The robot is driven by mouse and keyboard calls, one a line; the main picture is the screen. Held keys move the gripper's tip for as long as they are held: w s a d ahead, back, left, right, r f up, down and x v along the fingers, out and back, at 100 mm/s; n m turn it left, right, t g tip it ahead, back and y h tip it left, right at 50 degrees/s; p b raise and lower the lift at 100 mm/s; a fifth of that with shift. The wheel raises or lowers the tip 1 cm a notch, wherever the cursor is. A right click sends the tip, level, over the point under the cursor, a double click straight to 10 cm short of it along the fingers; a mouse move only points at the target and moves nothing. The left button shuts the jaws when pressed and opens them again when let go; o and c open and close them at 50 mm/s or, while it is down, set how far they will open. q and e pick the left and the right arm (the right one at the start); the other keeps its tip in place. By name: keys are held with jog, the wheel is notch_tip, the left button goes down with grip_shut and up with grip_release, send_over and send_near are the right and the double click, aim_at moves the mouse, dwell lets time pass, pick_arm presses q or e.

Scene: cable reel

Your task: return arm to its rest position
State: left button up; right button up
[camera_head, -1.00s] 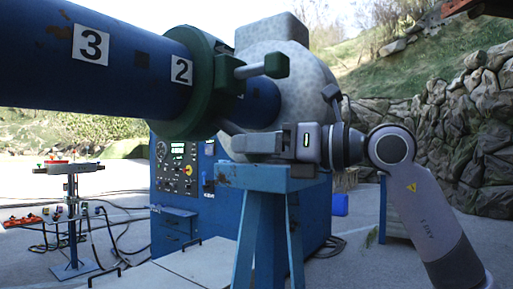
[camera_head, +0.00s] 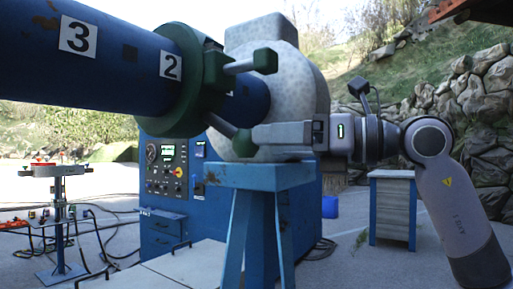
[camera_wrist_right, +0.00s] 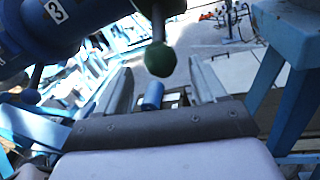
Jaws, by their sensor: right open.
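My right arm comes in from the right in the head view, its grey gripper (camera_head: 258,138) pointing left. In the right wrist view the two fingers of this gripper (camera_wrist_right: 158,72) stand wide apart with nothing held. A green knob (camera_head: 243,143) on a handle of the reel's green collar (camera_head: 205,85) is just beyond the fingertips. The knob also shows in the wrist view (camera_wrist_right: 160,58), at the gap between the fingertips; I cannot tell whether it touches them. My left gripper is not in view.
A blue trestle stand (camera_head: 262,178) is just below the gripper. A large blue pipe (camera_head: 110,50) with number labels is at the left. A blue control cabinet (camera_head: 160,205) stands behind. A red-topped stand (camera_head: 58,170) is far left.

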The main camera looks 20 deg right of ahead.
jog(key=shift+s+d, duration=0.5)
jog(key=shift+d, duration=0.05)
